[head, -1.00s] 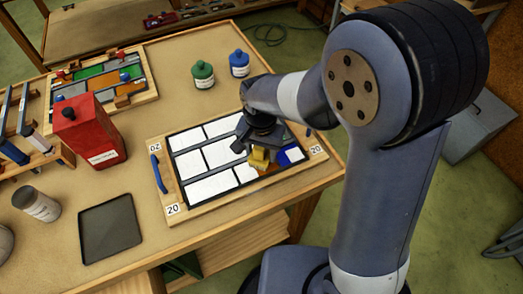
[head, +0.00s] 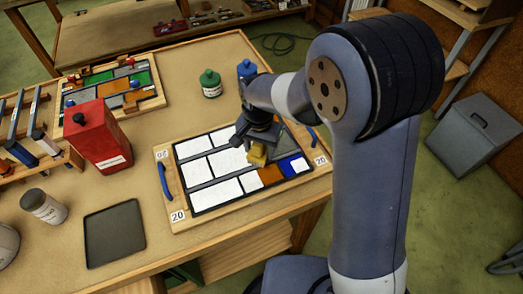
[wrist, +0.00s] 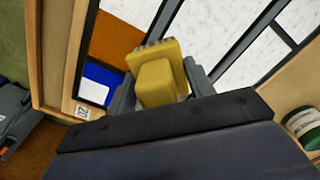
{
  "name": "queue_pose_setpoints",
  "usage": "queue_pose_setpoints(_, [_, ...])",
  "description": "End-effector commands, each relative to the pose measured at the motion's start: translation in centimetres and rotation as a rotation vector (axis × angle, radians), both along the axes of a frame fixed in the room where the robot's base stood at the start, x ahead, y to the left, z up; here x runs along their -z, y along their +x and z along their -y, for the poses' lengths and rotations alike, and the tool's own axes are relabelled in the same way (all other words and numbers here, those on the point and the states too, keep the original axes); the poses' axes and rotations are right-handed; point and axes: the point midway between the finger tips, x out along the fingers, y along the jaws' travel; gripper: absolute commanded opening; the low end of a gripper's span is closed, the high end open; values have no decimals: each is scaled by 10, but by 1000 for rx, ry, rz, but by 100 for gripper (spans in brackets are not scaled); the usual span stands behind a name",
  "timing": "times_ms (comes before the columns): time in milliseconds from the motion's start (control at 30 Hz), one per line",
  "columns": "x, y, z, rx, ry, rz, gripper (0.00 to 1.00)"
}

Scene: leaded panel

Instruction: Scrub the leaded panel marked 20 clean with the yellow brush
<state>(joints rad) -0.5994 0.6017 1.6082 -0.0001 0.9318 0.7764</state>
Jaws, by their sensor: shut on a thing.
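The leaded panel marked 20 (head: 210,211) lies flat on the bench in a wooden frame with blue handles. Most visible panes (head: 204,171) are covered in white. At its right end an orange pane (head: 270,175), a blue pane (head: 288,167) and grey glass show; the blue pane keeps a white patch. My gripper (head: 254,146) is shut on the yellow brush (head: 258,154) over the panel, beside the orange pane. In the wrist view the brush (wrist: 160,78) sits between the fingers, with orange and white panes around it. Whether its bristles touch the glass is unclear.
A red can (head: 97,140), a grey jar (head: 43,206) and a dark tray (head: 115,234) stand left of the panel. A green bottle (head: 210,83) and a blue bottle (head: 246,69) stand behind it. Another coloured panel (head: 110,83) lies at the back left.

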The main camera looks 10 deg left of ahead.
Motion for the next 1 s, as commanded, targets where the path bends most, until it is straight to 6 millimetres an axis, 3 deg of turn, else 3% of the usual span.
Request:
queue_pose_setpoints(567, [0,12,-8,0,0,0,32])
queue_pose_setpoints(1000, [0,35,-23,0,0,0,32])
